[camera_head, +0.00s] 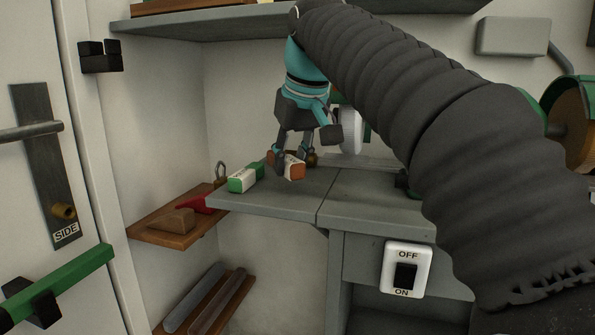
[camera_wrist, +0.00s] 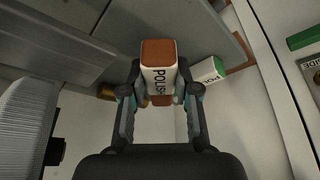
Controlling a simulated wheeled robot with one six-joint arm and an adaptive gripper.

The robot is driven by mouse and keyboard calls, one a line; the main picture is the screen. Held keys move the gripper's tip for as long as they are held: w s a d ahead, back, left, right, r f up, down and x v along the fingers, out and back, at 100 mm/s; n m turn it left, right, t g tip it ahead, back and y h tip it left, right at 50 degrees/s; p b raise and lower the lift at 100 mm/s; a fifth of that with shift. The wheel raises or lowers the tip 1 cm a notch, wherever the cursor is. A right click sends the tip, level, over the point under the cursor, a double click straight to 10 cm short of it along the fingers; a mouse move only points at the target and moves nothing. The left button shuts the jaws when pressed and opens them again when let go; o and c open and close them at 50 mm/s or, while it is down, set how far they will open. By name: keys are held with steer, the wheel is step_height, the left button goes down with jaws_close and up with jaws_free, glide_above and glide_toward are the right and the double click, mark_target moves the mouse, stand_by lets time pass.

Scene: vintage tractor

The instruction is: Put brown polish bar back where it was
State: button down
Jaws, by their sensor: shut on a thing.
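The brown polish bar (camera_head: 295,168) has orange-brown ends and a white label. It is between the fingers of my gripper (camera_head: 290,165), just over the left part of the grey bench; I cannot tell if it touches the surface. The green bar also shows in the wrist view (camera_wrist: 209,72), apart from my gripper.
The grey bench (camera_head: 375,205) has bare room to the right of my gripper. A small wooden shelf (camera_head: 160,236) at lower left holds a brown block and a red item. A grey shelf (camera_head: 225,22) hangs above.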

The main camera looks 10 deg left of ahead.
steer(key=shift+w+d, duration=0.1)
steer(key=shift+w, duration=0.55)
steer(key=shift+f+b, duration=0.65)
steer(key=shift+f, duration=1.1)
steer(key=shift+f, duration=0.1)
steer(key=c, duration=1.1)
jaws_free()
steer(key=shift+c, duration=0.2)
steer(key=p+v, duration=0.2)
steer(key=v, duration=0.8)
steer(key=shift+w+p, duration=0.15)
steer(key=shift+p, duration=0.2)
steer(key=shift+v, duration=1.15)
